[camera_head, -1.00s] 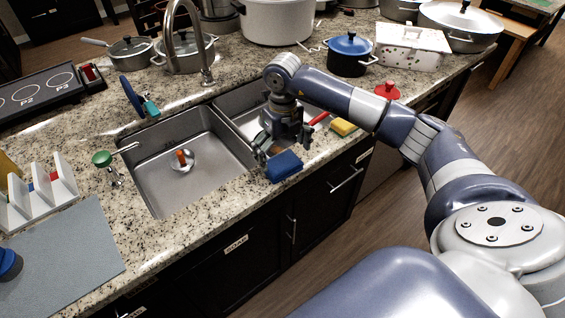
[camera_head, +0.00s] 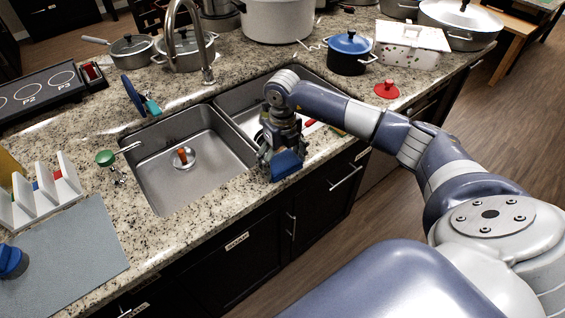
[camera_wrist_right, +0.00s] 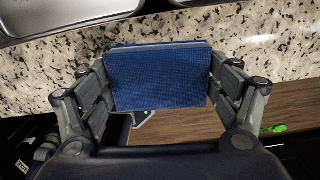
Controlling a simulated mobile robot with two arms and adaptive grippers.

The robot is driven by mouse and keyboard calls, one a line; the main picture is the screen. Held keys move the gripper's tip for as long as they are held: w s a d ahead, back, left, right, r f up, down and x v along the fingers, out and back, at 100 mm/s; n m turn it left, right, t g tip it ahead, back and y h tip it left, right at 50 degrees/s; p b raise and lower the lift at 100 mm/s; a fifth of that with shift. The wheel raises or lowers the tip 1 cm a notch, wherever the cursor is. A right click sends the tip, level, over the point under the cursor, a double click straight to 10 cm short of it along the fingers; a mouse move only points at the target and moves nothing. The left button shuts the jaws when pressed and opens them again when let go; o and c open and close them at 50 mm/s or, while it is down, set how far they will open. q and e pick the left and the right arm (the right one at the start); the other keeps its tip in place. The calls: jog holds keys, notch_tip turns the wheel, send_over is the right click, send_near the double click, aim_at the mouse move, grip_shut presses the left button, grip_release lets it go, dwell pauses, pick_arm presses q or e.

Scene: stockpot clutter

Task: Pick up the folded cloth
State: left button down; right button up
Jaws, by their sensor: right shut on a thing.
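The folded cloth is a dark blue block-like piece (camera_head: 286,165) at the front edge of the counter, beside the sinks. My right gripper (camera_head: 272,160) reaches it from above and is shut on it. In the right wrist view the cloth (camera_wrist_right: 158,78) sits between the two fingers of the gripper (camera_wrist_right: 160,95), one finger at each side edge. Whether the cloth rests on the counter or is lifted from it, I cannot tell. My left gripper is out of view.
The left sink (camera_head: 190,190) holds an orange-topped strainer (camera_head: 183,158). A faucet (camera_head: 206,75) stands behind. A grey mat (camera_head: 70,255) lies at the left.

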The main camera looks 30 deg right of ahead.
aim_at(282, 161)
jog(key=shift+r+b, duration=0.45)
jog(key=shift+r, duration=0.05)
notch_tip(282, 161, up, 2)
jog(key=shift+s+r+b, duration=0.1)
jog(key=shift+r+b, duration=0.05)
jog(key=shift+b, duration=0.6)
jog(key=s+a+r+b, duration=0.1)
jog(key=s+a+b, duration=0.1)
jog(key=s+a, duration=0.2)
jog(key=s+a+b, duration=0.2)
jog(key=s+a, duration=0.2)
jog(key=s, duration=0.5)
jog(key=shift+s+a+r, duration=0.15)
jog(key=shift+s+r, duration=0.15)
jog(key=shift+r, duration=0.05)
jog(key=o, duration=0.4)
jog(key=shift+c, duration=1.4)
